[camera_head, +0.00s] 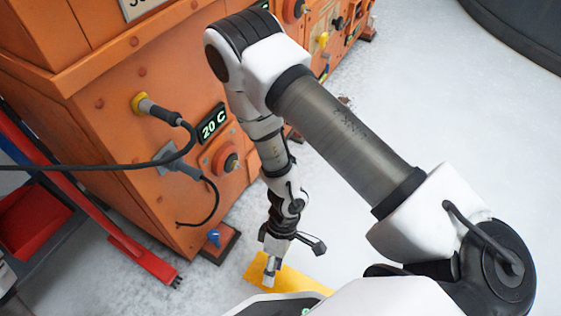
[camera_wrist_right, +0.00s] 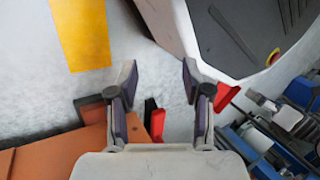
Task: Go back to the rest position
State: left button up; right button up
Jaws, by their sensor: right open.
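My right arm reaches across the head view from the lower right and bends down in the middle. Its gripper (camera_head: 270,272) points down above the floor, near a yellow floor patch (camera_head: 305,283). In the right wrist view the two fingers of my right gripper (camera_wrist_right: 158,85) stand apart with nothing between them. The yellow patch also shows in that view (camera_wrist_right: 82,32), to the left of the fingers. My left gripper is not seen; only a bit of an arm shows at the lower left edge of the head view.
An orange machine (camera_head: 120,130) with plugs, cables and a "20 C" display (camera_head: 212,123) stands close on the left. A red frame (camera_head: 90,205) lies along its side. Pale floor (camera_head: 430,90) is clear at right, with a dark round object (camera_head: 520,35) at the upper right.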

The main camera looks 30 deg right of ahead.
dwell(0.6)
jog(key=s+d+g+h+p, duration=0.2)
jog(key=s+d+h, duration=0.4)
jog(key=s+d, duration=0.6)
jog(key=w+a+m+t+y, duration=0.1)
jog(key=w+m+t+y, duration=0.1)
jog(key=w+m+t, duration=0.65)
notch_tip(320, 180, up, 37)
jog(key=w+g+p, duration=0.1)
jog(key=g+p, duration=0.2)
jog(key=p, duration=3.4)
jog(key=shift+n+h+p, duration=0.3)
jog(key=shift+n+p, duration=0.1)
jog(key=shift+n, duration=0.05)
